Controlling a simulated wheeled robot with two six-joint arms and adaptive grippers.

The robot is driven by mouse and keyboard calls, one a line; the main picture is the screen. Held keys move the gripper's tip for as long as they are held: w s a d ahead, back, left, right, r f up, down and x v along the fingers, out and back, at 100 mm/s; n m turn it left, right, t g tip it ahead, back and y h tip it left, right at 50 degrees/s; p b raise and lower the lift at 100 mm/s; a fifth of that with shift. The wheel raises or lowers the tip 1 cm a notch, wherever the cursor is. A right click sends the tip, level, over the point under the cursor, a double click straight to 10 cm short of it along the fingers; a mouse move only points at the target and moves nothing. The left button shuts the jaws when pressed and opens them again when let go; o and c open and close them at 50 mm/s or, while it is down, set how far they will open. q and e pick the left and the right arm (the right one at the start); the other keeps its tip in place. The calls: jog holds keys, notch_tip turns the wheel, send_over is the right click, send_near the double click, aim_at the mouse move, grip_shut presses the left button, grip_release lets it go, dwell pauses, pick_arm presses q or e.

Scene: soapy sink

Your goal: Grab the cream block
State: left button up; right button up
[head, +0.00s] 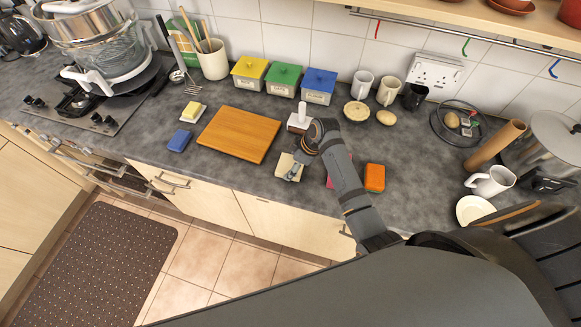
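The cream block (282,163) lies flat on the grey worktop (235,178), close to its front edge and right of the wooden board. My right gripper (294,173) reaches in from the right and points down at the block. Its fingertips overlap the block's right part in the head view. I cannot tell whether the fingers are around the block, touching it or just above it. The finger gap is too small to make out. My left gripper is out of view.
A wooden board (238,134) and a blue block (179,141) lie to the left. A pink block (329,183), partly behind my arm, and an orange block (375,178) lie to the right. A white-handled item (298,119) stands just behind my gripper. Coloured boxes line the wall.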

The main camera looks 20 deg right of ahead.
jog(key=c, duration=0.5)
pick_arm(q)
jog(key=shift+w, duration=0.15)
pick_arm(e)
jog(key=shift+w+r+b, duration=0.1)
jog(key=shift+r+b, duration=0.45)
jog(key=shift+r, duration=0.05)
jog(key=shift+r+b, duration=0.5)
jog(key=shift+r, duration=0.15)
pick_arm(q)
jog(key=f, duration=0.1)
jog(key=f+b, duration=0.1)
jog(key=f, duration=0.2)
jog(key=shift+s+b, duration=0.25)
jog(key=shift+b, duration=0.1)
pick_arm(e)
jog(key=s+d+r, duration=0.2)
jog(key=s+r, duration=0.1)
jog(key=s+d+r, duration=0.3)
jog(key=s+r, duration=0.1)
jog(key=s+d+r, duration=0.3)
jog(key=s, duration=0.1)
jog(key=shift+s+d+r, duration=0.1)
jog(key=shift+d+r, duration=0.1)
jog(key=shift+r, duration=0.1)
